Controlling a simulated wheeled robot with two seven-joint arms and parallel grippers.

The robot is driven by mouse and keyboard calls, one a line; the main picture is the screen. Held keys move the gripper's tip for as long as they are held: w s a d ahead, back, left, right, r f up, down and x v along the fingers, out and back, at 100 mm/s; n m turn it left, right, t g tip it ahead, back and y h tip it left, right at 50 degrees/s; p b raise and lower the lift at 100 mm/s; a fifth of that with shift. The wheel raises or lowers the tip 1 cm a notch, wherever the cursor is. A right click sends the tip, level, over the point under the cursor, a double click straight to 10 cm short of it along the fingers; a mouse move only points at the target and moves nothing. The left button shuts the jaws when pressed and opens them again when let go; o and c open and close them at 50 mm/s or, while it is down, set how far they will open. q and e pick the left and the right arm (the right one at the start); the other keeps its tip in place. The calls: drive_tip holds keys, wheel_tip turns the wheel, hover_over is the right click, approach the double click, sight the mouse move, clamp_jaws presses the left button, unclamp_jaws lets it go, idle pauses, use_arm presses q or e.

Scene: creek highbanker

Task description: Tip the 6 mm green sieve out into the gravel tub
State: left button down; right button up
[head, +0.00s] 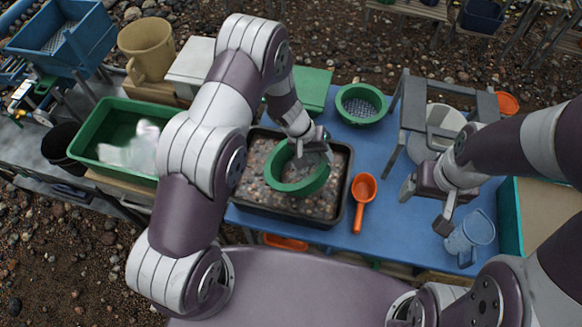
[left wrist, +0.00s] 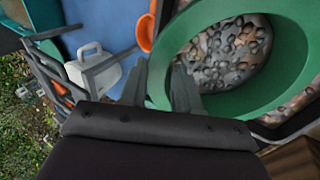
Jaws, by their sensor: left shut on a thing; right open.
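A green sieve (head: 283,184) is tilted over the gravel tub (head: 338,213), a dark rectangular tub full of mixed gravel. My left gripper (head: 318,150) is shut on the sieve's far right rim. In the left wrist view the fingers (left wrist: 160,85) pinch the wall of the green sieve (left wrist: 292,50). Gravel shows inside the ring; I cannot tell whether it lies in the sieve or is the tub's gravel beneath. A second green sieve (head: 360,104) with a visible mesh stands on the blue table. No size marking is readable. My right gripper (head: 425,205) is open and empty.
An orange scoop (head: 364,189) lies right of the tub on the blue table (head: 385,232). A blue jug (head: 470,238) and a grey stand (head: 397,120) are near my right gripper. A green basin (head: 87,132) and tan mug (head: 147,48) stand at the left.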

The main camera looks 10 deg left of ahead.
use_arm(q)
drive_tip(key=w+d+r+h+p, duration=0.1)
drive_tip(key=d+r+p, duration=0.2)
drive_tip(key=d, duration=0.8)
drive_tip(key=shift+h+p, duration=0.3)
drive_tip(key=shift+p, duration=0.95)
drive_tip(key=shift+w, duration=0.15)
drive_tip(key=shift+w+a+r+g+h+p, duration=0.15)
drive_tip(key=shift+a+r+h+p, duration=0.25)
drive_tip(key=shift+a+r+h, duration=0.4)
drive_tip(key=shift+a+r+g+h+p, duration=0.15)
drive_tip(key=shift+a+r+h+p, duration=0.3)
drive_tip(key=shift+a+r, duration=0.5)
drive_tip(key=shift+a+f, duration=0.1)
